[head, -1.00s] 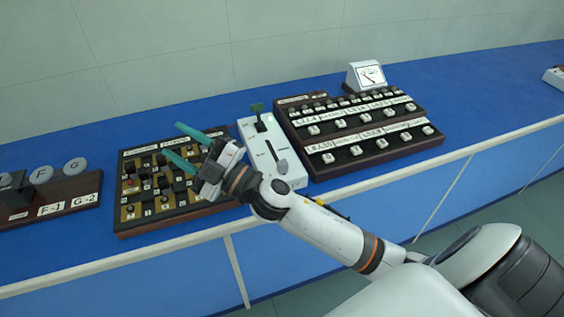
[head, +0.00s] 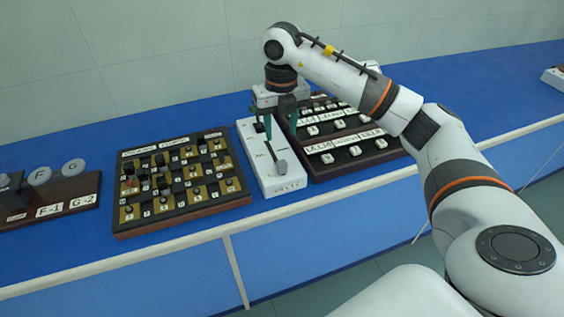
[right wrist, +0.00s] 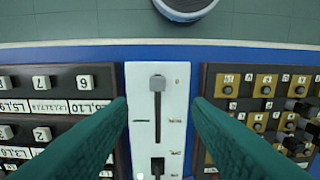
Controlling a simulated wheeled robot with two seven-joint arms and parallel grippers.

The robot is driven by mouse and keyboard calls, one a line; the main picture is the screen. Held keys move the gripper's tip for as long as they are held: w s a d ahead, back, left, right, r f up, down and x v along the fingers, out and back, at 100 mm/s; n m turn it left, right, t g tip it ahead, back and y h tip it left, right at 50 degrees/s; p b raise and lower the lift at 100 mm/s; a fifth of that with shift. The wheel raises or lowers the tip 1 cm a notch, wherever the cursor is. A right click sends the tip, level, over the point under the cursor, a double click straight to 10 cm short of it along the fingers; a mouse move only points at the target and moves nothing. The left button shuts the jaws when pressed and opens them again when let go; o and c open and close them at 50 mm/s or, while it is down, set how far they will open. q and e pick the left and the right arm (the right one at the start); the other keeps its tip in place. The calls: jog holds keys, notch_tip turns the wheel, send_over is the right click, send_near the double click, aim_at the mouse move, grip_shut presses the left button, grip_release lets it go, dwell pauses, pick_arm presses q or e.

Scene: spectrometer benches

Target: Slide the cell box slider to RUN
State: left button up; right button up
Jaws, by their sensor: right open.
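The white cell box (head: 284,183) stands upright-faced on the blue bench between two dark panels. Its grey slider knob (head: 281,166) sits at the near end of a dark slot; in the right wrist view the knob (right wrist: 157,83) is at the slot's top end. The small labels beside the slot are too blurred to read. My right gripper (head: 280,128) points down over the far half of the box, open, with nothing between its fingers. In the right wrist view its green fingers (right wrist: 160,112) straddle the box's slot, apart from the knob. My left gripper is not in view.
A switch panel (head: 180,218) stands close on the left and a dark button panel (head: 355,168) close on the right, partly behind my arm. A board with round discs (head: 72,190) lies far left. Blue bench (head: 80,145) is bare behind them.

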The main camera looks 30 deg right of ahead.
aim_at(282, 162)
notch_tip(282, 162, down, 12)
jog(key=shift+d+r+p, duration=0.1)
jog(key=shift+p, duration=0.7)
jog(key=shift+c, duration=0.4)
grip_shut()
